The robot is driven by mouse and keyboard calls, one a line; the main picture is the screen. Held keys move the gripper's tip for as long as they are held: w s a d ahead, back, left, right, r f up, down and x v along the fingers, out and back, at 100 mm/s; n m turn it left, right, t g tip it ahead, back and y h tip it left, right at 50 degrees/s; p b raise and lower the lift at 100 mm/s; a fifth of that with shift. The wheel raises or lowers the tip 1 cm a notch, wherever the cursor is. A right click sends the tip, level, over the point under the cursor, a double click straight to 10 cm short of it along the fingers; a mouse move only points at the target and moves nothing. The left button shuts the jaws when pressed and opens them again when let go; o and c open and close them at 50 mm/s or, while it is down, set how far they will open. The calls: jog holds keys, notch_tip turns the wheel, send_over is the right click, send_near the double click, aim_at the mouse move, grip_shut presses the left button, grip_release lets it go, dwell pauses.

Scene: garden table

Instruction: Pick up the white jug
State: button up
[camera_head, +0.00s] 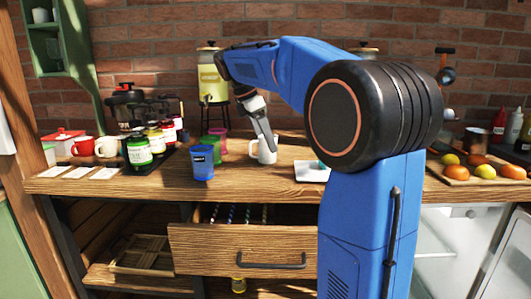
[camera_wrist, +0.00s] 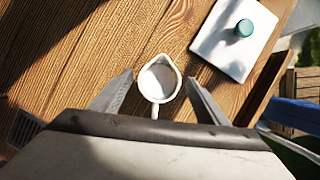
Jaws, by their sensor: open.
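The white jug (camera_head: 264,152) stands upright on the wooden table in the head view, right of the blue cup. In the wrist view I look down into the jug (camera_wrist: 159,79); its spout points up in the picture and its handle down toward my wrist. My gripper (camera_wrist: 157,85) is open, with one finger on each side of the jug and visible gaps to it. In the head view my gripper (camera_head: 268,140) comes down at the jug from above, and its fingers partly overlap it.
A blue cup (camera_head: 202,163) and green and pink cups stand left of the jug. A white square board (camera_wrist: 235,38) with a small teal item (camera_wrist: 244,28) lies to its right. An open drawer (camera_head: 243,250) juts out below. A yellow drink dispenser (camera_head: 212,80) stands behind.

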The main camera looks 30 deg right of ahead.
jog(key=shift+x, duration=1.85)
jog(key=shift+w+d, duration=0.1)
jog(key=shift+c, duration=0.5)
jog(key=c, duration=1.2)
jog(key=shift+c, duration=0.2)
jog(key=shift+r, duration=0.2)
notch_tip(320, 180, up, 10)
jog(key=shift+f, duration=0.25)
